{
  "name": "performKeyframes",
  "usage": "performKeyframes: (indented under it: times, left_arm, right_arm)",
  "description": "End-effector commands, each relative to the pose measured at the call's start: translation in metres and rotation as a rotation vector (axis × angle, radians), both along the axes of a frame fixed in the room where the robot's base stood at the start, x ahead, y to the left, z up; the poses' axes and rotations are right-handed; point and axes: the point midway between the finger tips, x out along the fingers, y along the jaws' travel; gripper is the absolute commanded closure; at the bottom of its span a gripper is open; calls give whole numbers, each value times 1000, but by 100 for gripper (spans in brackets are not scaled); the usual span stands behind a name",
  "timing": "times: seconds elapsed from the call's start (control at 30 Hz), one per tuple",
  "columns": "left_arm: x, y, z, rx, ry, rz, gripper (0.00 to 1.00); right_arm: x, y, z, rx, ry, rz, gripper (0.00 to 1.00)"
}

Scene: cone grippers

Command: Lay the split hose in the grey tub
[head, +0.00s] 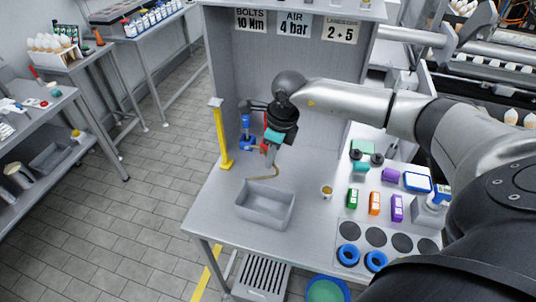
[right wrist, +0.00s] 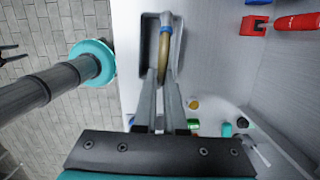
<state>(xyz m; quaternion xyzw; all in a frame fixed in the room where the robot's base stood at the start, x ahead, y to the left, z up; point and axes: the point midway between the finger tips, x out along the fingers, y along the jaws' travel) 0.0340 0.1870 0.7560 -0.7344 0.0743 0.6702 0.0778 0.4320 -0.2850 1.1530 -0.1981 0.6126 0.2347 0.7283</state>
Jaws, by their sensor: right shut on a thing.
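The split hose (head: 276,174) is a thin tan, curved tube hanging below my right gripper (head: 271,155), above the back of the grey tub. In the right wrist view the hose (right wrist: 163,52) runs between the fingers of my right gripper (right wrist: 162,78), which is shut on it; a blue part shows near its far end. The grey tub (head: 262,217) is an open rectangular box on the bench, and its inside looks empty. Its rim (right wrist: 146,45) shows behind the hose in the right wrist view. Whether the hose touches the tub I cannot tell. My left gripper is not in view.
A yellow post (head: 222,138) and a blue tool (head: 247,128) stand behind the tub. A panel closes the back.

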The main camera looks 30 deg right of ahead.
Motion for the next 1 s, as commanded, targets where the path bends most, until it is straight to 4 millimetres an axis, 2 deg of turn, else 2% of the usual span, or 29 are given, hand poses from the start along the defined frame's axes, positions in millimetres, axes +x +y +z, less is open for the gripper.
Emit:
performKeyframes:
  times: [0.3,0.43,1.0]
  left_arm:
    - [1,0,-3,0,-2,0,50]
    - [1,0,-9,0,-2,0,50]
    - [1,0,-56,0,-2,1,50]
  right_arm:
    - [0,0,0,0,0,3,100]
    - [0,0,-7,0,1,3,100]
    - [-1,0,-62,-1,3,3,100]
